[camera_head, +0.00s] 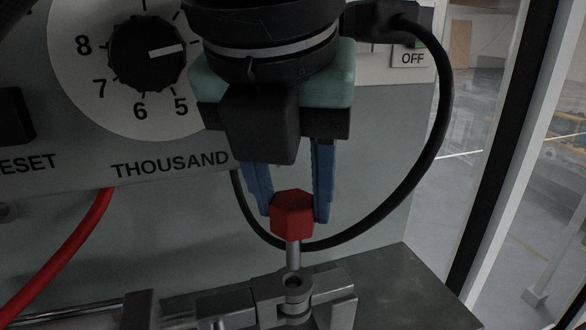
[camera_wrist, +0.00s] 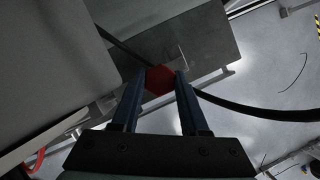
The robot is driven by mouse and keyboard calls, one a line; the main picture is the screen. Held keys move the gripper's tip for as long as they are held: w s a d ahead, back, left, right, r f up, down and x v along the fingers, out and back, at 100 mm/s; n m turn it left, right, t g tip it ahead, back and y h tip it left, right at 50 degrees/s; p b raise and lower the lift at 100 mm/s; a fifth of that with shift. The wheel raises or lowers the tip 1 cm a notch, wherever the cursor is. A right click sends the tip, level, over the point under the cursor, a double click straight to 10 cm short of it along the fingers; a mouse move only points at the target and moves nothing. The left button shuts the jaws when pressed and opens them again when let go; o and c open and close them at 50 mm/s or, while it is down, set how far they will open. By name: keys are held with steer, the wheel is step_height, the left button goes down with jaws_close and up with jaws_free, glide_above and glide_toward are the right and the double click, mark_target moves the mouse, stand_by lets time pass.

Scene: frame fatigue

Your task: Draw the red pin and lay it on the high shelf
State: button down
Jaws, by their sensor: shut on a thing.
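The red pin (camera_head: 292,214) has a red hexagonal head and a thin grey metal shank (camera_head: 293,255) pointing down. My gripper (camera_head: 292,208) is shut on the red head, with one blue finger on each side. In the head view the shank stands upright above the round hole in a grey metal clevis joint (camera_head: 294,281). Its lower end shows at or just above the hole; I cannot tell if the tip is still inside. In the wrist view the red head (camera_wrist: 160,79) sits between the two fingertips. I cannot make out the high shelf in either view.
A grey machine panel with a dial (camera_head: 147,52) stands behind my gripper. A black cable (camera_head: 432,130) loops behind and right of it. A red cable (camera_head: 70,250) hangs at the left. A dark grey ledge (camera_head: 400,285) lies at lower right, mostly bare.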

steer(key=shift+r, duration=2)
